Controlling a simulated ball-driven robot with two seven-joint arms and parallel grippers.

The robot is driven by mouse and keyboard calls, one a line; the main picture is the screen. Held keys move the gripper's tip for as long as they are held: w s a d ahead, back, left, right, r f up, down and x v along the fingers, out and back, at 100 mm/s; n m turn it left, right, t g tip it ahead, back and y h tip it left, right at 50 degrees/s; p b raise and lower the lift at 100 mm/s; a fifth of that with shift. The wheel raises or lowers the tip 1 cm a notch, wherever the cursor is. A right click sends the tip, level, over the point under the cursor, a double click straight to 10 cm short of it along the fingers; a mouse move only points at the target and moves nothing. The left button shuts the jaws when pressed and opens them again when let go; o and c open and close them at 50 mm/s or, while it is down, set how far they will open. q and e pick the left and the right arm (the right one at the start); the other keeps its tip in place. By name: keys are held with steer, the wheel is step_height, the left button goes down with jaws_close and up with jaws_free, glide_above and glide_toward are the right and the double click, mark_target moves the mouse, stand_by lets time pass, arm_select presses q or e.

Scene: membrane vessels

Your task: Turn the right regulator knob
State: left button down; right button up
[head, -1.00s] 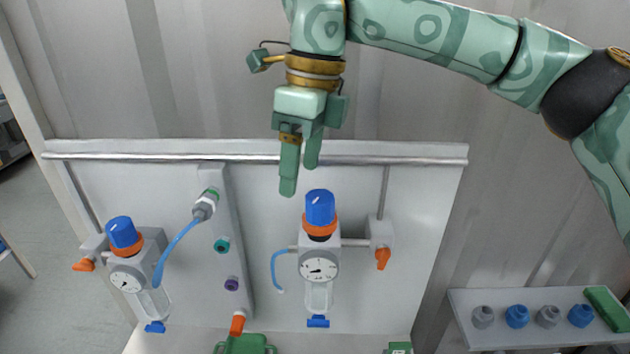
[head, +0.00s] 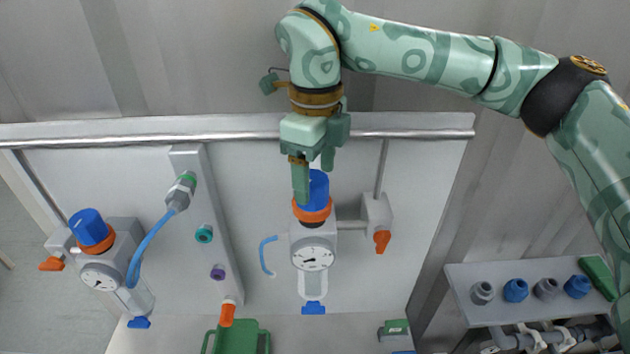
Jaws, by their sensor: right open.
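The right regulator has a blue knob (head: 317,192) on top, with an orange ring (head: 313,213) below it and a round gauge (head: 312,254). It stands upright on the pale panel (head: 258,200). My right gripper (head: 314,184) is open and points down at the blue knob. One finger is in front of the knob's left side and hides part of it; the other is at its upper right, partly behind the knob. I cannot tell whether the fingers touch it. My left gripper is not in view.
The left regulator (head: 88,229) has its own blue knob. A blue hose (head: 150,238) runs from a manifold to it. An orange-handled valve (head: 382,240) is just right of the right regulator. A shelf (head: 462,285) with several caps is at the lower right.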

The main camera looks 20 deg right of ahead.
steer(key=shift+s+f, duration=0.2)
steer(key=shift+f, duration=0.7)
steer(key=shift+w+f, duration=0.2)
steer(key=shift+f, duration=0.05)
steer(key=shift+s, duration=0.1)
steer(key=c, duration=1)
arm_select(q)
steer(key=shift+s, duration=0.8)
